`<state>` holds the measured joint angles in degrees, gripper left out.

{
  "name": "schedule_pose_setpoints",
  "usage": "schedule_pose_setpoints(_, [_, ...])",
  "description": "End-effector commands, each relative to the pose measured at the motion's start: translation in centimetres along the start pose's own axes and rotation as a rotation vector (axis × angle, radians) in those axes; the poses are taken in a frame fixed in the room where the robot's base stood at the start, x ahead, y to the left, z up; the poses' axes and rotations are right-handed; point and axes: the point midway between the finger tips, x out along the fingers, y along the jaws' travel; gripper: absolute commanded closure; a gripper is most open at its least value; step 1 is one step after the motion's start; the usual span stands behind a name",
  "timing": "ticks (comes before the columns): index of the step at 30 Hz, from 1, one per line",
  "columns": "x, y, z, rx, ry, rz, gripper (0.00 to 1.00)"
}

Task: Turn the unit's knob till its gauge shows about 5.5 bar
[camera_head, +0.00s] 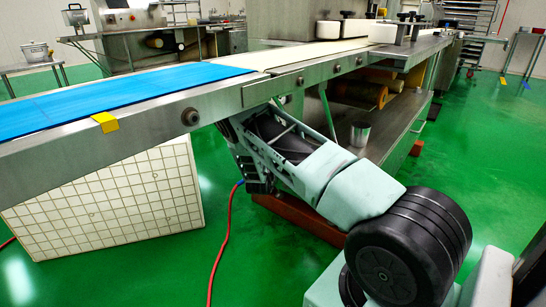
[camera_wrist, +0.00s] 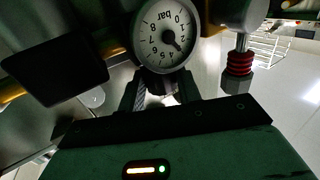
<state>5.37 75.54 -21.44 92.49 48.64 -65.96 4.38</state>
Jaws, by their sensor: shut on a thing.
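The round white gauge (camera_wrist: 166,36), marked bar, faces my wrist camera and appears turned in the picture. The knob (camera_wrist: 162,99) is just below the gauge in the wrist view, mostly hidden by my fingers. My gripper (camera_wrist: 160,92) is shut on it, with one dark finger on each side. In the head view my arm reaches under the conveyor's edge, and the gauge, the knob and my fingertips cannot be made out there.
A conveyor with a blue belt (camera_head: 110,97) runs above my arm. A white gridded panel (camera_head: 110,203) leans below it at left. A red hose (camera_head: 221,250) lies on the green floor. A fitting with red rings (camera_wrist: 239,64) hangs right of the gauge.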

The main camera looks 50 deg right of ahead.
Motion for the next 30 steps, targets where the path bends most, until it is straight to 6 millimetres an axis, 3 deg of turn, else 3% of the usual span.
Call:
schedule_pose_setpoints(15, [0.14,-0.78,0.47,0.004,-0.002,0.424,0.89])
schedule_pose_setpoints(30, [0.24,-0.9,0.15,0.0,-0.001,0.571,0.89])
